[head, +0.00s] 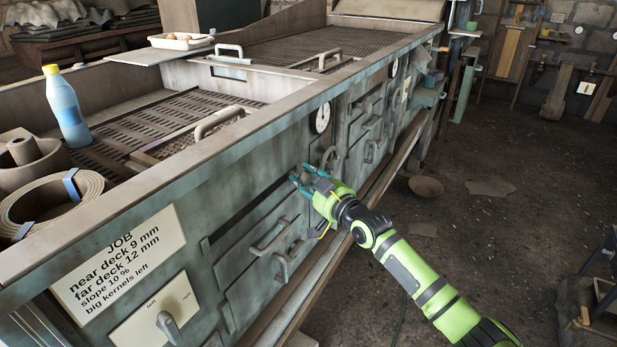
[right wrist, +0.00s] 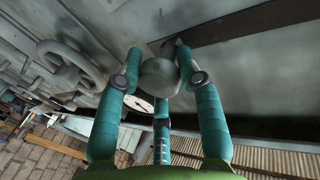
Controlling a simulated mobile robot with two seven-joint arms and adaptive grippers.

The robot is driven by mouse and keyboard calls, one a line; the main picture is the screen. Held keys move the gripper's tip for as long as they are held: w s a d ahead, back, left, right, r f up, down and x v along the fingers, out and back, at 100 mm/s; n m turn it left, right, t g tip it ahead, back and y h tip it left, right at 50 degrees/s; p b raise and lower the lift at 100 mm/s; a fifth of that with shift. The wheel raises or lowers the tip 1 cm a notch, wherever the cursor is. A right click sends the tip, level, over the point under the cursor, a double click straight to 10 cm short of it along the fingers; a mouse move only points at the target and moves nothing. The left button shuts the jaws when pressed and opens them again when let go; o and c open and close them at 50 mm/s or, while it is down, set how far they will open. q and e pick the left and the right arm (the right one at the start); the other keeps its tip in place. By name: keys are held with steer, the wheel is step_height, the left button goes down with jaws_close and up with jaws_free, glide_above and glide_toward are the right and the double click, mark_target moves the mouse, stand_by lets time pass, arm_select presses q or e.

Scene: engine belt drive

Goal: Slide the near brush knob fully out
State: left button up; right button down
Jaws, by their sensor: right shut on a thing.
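The near brush knob (right wrist: 160,78) is a round grey ball in the right wrist view. My right gripper (right wrist: 160,68) is shut on it, with teal fingers on both sides and a third finger below. In the head view my right gripper (head: 303,176) is at the machine's front panel, and its fingers hide the knob. A dark slot (head: 246,212) runs along the panel to the left of the gripper; it also shows in the right wrist view (right wrist: 255,22), reaching toward the knob. My left gripper is not in view.
A handwheel (right wrist: 75,65) sits close to the gripper. A round dial (head: 322,118) is above it on the panel. Drawer handles (head: 272,237) stick out below the slot. A job placard (head: 118,262) and a lever (head: 170,326) are at lower left. The floor at right is mostly open.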

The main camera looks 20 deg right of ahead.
steer(key=shift+w+d+r, duration=0.15)
steer(key=shift+d+r, duration=0.1)
steer(key=shift+r, duration=0.25)
steer(key=c, duration=0.8)
jaws_free()
steer(key=shift+f, duration=0.25)
steer(key=shift+s+d+f, duration=0.1)
steer(key=shift+s+f, duration=0.1)
steer(key=shift+s, duration=0.3)
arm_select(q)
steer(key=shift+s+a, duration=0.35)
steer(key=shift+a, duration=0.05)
arm_select(e)
steer(key=v, duration=1.1)
steer(key=shift+r, duration=0.2)
